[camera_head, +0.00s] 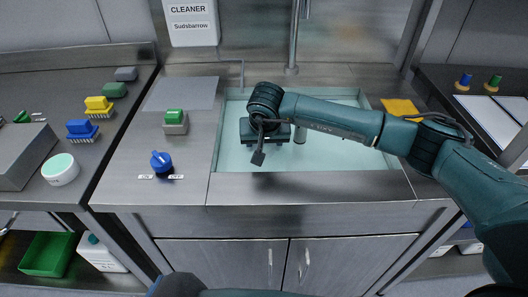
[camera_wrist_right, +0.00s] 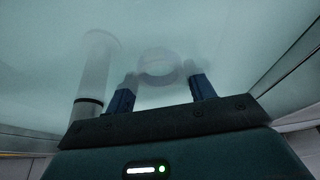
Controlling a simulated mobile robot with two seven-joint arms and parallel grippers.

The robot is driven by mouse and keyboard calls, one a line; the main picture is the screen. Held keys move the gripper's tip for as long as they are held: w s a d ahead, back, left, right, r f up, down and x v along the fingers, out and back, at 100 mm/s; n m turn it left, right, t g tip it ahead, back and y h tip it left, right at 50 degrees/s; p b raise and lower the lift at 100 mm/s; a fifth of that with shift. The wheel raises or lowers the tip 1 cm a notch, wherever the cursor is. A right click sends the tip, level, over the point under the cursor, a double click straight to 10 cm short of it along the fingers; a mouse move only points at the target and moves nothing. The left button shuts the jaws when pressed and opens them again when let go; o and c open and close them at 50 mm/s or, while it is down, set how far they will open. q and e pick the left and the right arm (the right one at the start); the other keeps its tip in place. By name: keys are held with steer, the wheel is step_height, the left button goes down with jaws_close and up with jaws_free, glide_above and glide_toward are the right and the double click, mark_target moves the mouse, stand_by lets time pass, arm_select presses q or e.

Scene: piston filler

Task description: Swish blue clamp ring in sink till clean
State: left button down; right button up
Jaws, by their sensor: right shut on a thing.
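The sink basin (camera_head: 340,160) holds pale, cloudy water. My right arm reaches in from the right, and my right gripper (camera_head: 262,154) points down into the basin, its fingers hidden there in the head view. In the right wrist view, my right gripper (camera_wrist_right: 161,88) has its two fingers apart, shut on a hazy, pale round ring (camera_wrist_right: 158,80) seen through the water. I take it for the clamp ring; its blue colour and any dirt cannot be made out. My left gripper is not in view.
A pale standpipe (camera_wrist_right: 95,70) stands left of the fingers. The faucet (camera_head: 293,50) rises behind the basin. Left of it are a green-topped block (camera_head: 175,121) and a blue knob-like piece (camera_head: 161,161) between small labels. Brushes (camera_head: 98,106) sit on the left counter; a yellow cloth (camera_head: 398,107) lies right.

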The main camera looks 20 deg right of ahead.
steer(key=shift+s, duration=0.15)
steer(key=shift+s+a+p, duration=0.15)
steer(key=shift+s+p, duration=0.05)
steer(key=shift+s, duration=0.3)
steer(key=shift+s+a+p, duration=0.15)
steer(key=shift+s, duration=0.35)
steer(key=shift+w, duration=0.15)
steer(key=shift+w+d+b, duration=0.15)
steer(key=shift+w+b, duration=0.25)
steer(key=shift+b, duration=0.1)
step_height(320, 180, up, 10)
steer(key=p, duration=0.5)
steer(key=shift+p, duration=0.35)
steer(key=shift+r, duration=0.15)
stand_by(0.9)
step_height(320, 180, up, 4)
steer(key=shift+f+p, duration=0.1)
steer(key=shift+p, duration=0.85)
